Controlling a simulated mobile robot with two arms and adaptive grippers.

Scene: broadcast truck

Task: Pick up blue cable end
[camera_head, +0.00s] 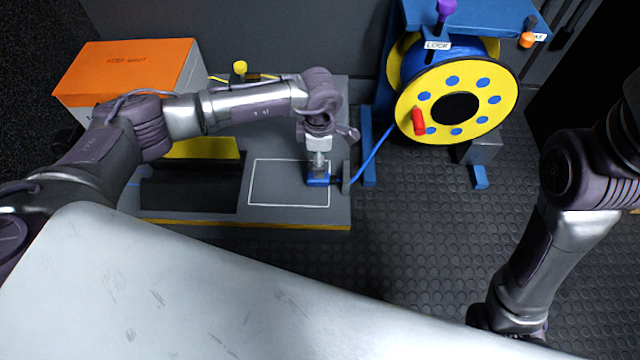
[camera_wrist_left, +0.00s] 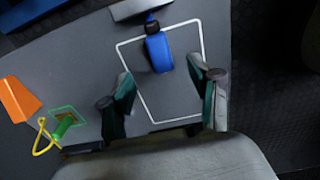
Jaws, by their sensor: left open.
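The blue cable end (camera_head: 317,181) lies on the grey bench top by the right side of a white outlined rectangle (camera_head: 251,181). In the left wrist view the blue cable end (camera_wrist_left: 159,52) has a black collar and lies partly inside the outline, near its top edge. My left gripper (camera_head: 319,166) is above it, pointing down. In the wrist view the left gripper (camera_wrist_left: 162,78) is open, with its two fingers apart and nothing between them; the cable end shows ahead, between the lines of the fingers. My right arm hangs at the right; its gripper is hidden.
The blue cable (camera_head: 374,151) runs from the yellow reel (camera_head: 413,92) to a small grey bracket (camera_head: 346,178) at the bench's right edge. An orange-topped box (camera_head: 125,68) stands back left. A dark recess (camera_head: 190,190) lies left of the outline. A pale panel (camera_head: 180,290) fills the foreground.

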